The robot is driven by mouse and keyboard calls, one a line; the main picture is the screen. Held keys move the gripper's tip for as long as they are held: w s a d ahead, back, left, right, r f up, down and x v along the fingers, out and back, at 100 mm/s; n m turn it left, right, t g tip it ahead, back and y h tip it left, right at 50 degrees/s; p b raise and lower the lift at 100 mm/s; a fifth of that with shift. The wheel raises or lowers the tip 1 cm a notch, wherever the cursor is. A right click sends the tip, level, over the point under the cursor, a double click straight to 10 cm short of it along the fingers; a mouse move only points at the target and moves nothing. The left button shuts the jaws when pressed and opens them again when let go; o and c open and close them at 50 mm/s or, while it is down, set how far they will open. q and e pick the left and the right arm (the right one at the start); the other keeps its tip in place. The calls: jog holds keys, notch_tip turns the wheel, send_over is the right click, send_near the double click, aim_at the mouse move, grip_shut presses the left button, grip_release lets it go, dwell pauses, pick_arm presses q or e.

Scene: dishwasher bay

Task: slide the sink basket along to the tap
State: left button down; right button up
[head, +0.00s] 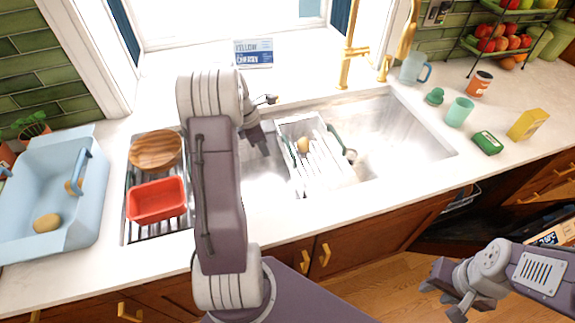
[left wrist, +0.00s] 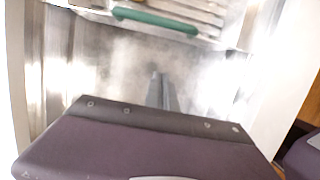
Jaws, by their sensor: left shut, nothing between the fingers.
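The sink basket (head: 325,168) is a pale slatted rack with green handles, sitting across the middle of the steel sink with a tan item in it. The gold tap (head: 347,62) stands behind the sink, above and right of the basket. My left gripper (head: 264,148) is shut and empty over the left part of the sink, just left of the basket. In the left wrist view its fingers (left wrist: 162,88) point down into the bare basin, apart from the basket's green handle (left wrist: 155,20). My right gripper (head: 441,298) is open and empty at the lower right, away from the counter.
A rack with a wooden bowl (head: 155,150) and a red tub (head: 157,200) lies left of the sink. The right part of the basin (head: 400,135) is clear. A jug (head: 413,68), green cup (head: 460,111) and sponge (head: 487,142) stand to the right.

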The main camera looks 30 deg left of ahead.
pick_arm(q)
jog(key=w+d+f, duration=0.4)
jog(key=w+f, duration=0.1)
jog(key=f, duration=0.4)
jog(key=shift+d+f, duration=0.2)
jog(key=shift+f, duration=0.15)
jog(key=shift+w, duration=0.1)
